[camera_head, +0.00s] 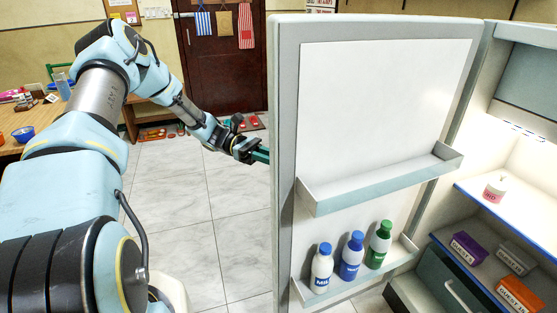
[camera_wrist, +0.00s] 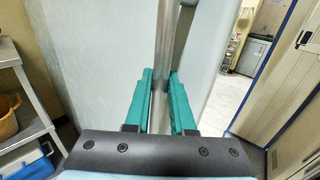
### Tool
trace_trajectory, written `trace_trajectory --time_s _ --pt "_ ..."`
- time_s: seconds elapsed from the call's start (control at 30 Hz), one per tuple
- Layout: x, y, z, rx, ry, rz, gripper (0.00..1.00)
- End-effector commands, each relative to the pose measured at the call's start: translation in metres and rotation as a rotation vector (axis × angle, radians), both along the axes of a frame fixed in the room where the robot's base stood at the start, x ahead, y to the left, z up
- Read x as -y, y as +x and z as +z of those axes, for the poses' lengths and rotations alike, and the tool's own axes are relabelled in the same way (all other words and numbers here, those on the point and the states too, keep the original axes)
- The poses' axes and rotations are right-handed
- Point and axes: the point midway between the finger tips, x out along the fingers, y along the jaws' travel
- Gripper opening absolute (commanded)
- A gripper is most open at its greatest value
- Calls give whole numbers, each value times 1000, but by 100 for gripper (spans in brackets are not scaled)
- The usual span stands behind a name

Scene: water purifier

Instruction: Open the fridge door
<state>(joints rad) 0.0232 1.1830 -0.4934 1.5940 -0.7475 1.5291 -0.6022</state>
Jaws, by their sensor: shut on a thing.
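The fridge door (camera_head: 380,100) stands wide open in the head view, its white inner side with two shelves facing me. The fridge interior (camera_head: 510,170) is lit and exposed at the right. My gripper (camera_head: 260,155) is at the door's left edge, on its outer side. In the wrist view, the green fingers of my gripper (camera_wrist: 161,82) are shut around the metal bar handle (camera_wrist: 166,40) on the pale outer door face (camera_wrist: 90,60). The handle is hidden behind the door in the head view.
Several bottles (camera_head: 350,255) stand on the lower door shelf. Boxes (camera_head: 517,293) and a pink-labelled container (camera_head: 495,189) sit inside the fridge. A wooden table (camera_head: 40,125) is at the left. The tiled floor (camera_head: 180,200) left of the door is mostly clear.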

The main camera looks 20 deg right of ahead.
Motion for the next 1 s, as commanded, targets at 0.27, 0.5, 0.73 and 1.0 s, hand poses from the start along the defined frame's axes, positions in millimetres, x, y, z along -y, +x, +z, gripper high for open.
trace_trajectory --time_s 0.27,0.5,0.73,1.0 --pt "1 0 0 1 0 0 46" --pt "1 0 0 1 0 0 52" --pt "-6 10 -2 3 -1 2 52" --pt "-36 52 -4 4 -1 4 52"
